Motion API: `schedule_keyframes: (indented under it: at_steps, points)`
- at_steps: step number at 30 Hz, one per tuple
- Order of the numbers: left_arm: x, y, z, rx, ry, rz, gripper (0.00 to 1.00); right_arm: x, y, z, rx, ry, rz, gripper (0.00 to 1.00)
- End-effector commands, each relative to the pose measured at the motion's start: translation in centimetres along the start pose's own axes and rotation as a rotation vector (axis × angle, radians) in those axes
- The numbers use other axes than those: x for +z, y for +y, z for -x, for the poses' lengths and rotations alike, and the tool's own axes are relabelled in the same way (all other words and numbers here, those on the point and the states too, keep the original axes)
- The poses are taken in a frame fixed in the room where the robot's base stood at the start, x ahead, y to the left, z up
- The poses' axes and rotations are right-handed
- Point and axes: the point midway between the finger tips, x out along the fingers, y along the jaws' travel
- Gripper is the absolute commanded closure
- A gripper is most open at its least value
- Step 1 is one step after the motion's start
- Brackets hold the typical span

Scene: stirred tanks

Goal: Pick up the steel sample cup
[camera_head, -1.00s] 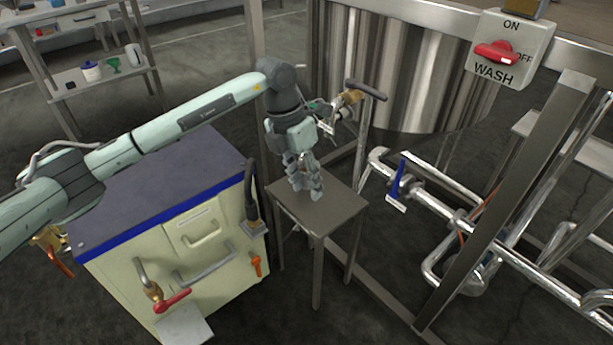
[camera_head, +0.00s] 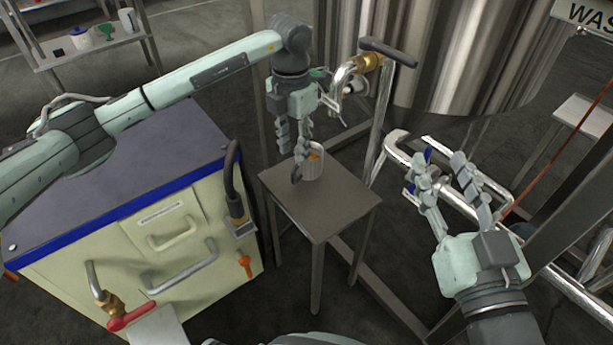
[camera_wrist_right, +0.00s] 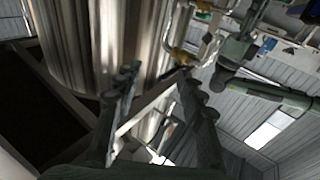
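No finger shows on the cup's right side. My right gripper (camera_head: 441,163) is open and empty, pointing up, to the right of the table. Its open fingers also show in the right wrist view (camera_wrist_right: 158,82).
A cream cabinet (camera_head: 185,235) with a dark top stands left of the table. A valve tap (camera_head: 368,62) and the large steel tank (camera_head: 470,60) are behind it. Pipes (camera_head: 410,150) and a frame post are at the right. The tabletop right of the cup is clear.

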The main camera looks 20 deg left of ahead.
Motion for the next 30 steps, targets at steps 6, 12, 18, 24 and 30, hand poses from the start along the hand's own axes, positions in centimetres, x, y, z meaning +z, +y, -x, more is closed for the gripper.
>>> schedule_keyframes:
  at_steps: [6, 12, 18, 24, 30]
  points:
    - [0.0, 0.0, -1.7, -0.001, 0.000, 0.000, 0.65, -4.2, -1.2, 0.7, -0.021, 0.171, -0.026, 0.60]
    - [-0.1, 0.0, -3.7, -0.001, 0.000, -0.001, 0.65, -5.3, -1.5, 0.9, -0.028, 0.221, -0.035, 0.60]
    - [-0.7, 0.0, -6.0, -0.002, 0.002, 0.000, 0.65, -5.9, -1.6, 1.1, -0.029, 0.264, -0.039, 0.60]
    - [-0.8, 0.0, -8.5, -0.001, 0.000, 0.001, 0.65, -6.7, -1.4, 1.2, -0.026, 0.315, -0.037, 0.60]
    - [-0.8, 0.0, -8.6, 0.000, -0.001, 0.000, 0.65, -6.9, -1.4, 1.2, -0.026, 0.320, -0.037, 0.60]
